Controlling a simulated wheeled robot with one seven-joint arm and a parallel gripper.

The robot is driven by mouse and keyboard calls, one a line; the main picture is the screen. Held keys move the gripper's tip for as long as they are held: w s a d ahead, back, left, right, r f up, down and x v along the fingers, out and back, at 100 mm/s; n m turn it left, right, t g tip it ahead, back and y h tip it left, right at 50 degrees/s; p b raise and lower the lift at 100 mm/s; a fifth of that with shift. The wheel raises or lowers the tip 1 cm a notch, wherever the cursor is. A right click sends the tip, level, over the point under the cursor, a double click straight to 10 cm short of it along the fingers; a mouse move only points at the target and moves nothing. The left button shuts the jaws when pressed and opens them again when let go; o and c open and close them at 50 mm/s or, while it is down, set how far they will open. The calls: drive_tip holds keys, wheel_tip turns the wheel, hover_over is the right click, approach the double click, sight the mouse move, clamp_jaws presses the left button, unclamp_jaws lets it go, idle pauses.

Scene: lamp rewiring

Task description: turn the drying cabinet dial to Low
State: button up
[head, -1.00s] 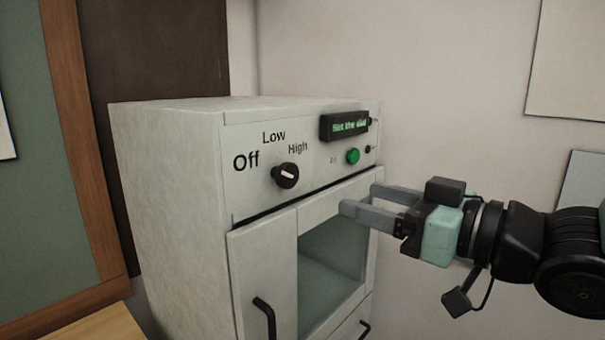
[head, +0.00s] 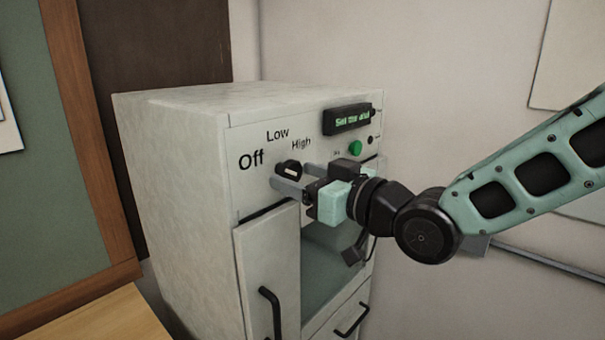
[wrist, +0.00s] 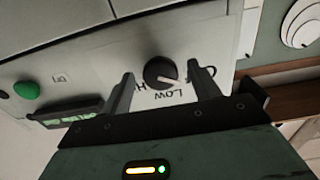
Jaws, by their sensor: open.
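The drying cabinet (head: 180,150) is a white box with a black round dial (head: 291,169) on its front panel. Off, Low and High are printed around the dial. In the wrist view the dial (wrist: 160,72) has a white pointer line directed toward the Off side. My gripper (head: 289,176) is at the dial in the head view, partly covering its lower right. In the wrist view my gripper (wrist: 160,75) is open, one finger on each side of the dial, with gaps visible. I cannot tell whether the tips reach its depth.
A small display (head: 347,119) reads "Set the dial". A green button (head: 355,148) sits below it, right of the dial. Cabinet doors with black handles (head: 270,312) are below. A wooden surface (head: 95,318) and a framed green board (head: 45,120) stand to the left.

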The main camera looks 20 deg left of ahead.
drive_tip(key=c, duration=1)
drive_tip(key=shift+o, duration=0.2)
drive_tip(key=m+b, duration=0.1)
drive_tip(key=m, duration=0.4)
drive_tip(key=shift+m, duration=0.3)
drive_tip(key=m, duration=0.6)
drive_tip(key=shift+r, duration=0.1)
drive_tip(key=o, duration=1)
drive_tip(key=shift+c, duration=0.2)
